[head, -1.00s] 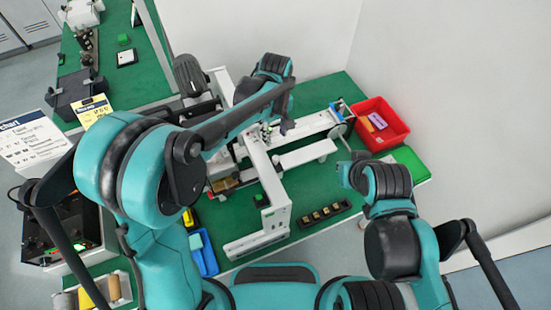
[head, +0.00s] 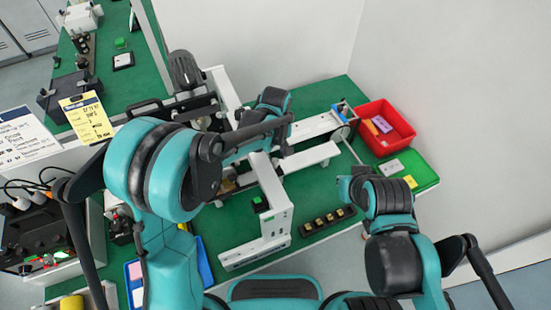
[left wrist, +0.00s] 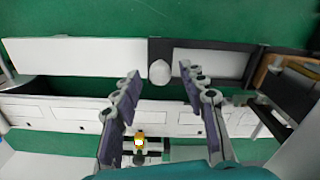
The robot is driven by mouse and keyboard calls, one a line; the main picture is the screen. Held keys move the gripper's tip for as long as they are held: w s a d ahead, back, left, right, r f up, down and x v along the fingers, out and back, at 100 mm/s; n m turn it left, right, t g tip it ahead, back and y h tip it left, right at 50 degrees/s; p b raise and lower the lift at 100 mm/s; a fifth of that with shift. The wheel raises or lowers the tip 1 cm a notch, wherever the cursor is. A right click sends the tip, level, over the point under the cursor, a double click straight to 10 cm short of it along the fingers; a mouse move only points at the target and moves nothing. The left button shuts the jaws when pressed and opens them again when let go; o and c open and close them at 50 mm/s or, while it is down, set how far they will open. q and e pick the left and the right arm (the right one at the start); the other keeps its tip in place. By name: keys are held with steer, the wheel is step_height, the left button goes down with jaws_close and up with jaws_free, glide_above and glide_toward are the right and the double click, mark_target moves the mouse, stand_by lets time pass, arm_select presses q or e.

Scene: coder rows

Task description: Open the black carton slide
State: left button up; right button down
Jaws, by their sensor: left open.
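In the left wrist view a black slide piece (left wrist: 156,50) with a round pale knob (left wrist: 160,72) sits between two long white panels of the machine. My left gripper (left wrist: 160,76) is open, its two grey fingers on either side of the knob in the picture. I cannot tell how far above it they are. In the head view my left arm reaches over the white machine frame (head: 272,195) and hides the gripper and the slide. My right arm is at the right of the head view; its gripper does not show.
A red bin (head: 392,141) with small items and a green tray (head: 424,174) stand at the table's right end. A black strip of brass-coloured parts (head: 327,222) lies in front of the machine. A blue tray (head: 205,262) is at the near left. The green table (head: 345,86) is clear at the back.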

arm_select(q)
steer(key=shift+f, duration=0.1)
jaws_close()
steer(key=w+d, duration=0.2)
steer(key=d, duration=0.4)
steer(key=w+d, duration=0.3)
steer(key=d, duration=0.4)
steer(key=w+d+p, duration=0.1)
steer(key=w+d, duration=0.2)
steer(key=d, duration=0.3)
steer(key=shift+w+d, duration=0.1)
steer(key=shift+d, duration=0.3)
jaws_free()
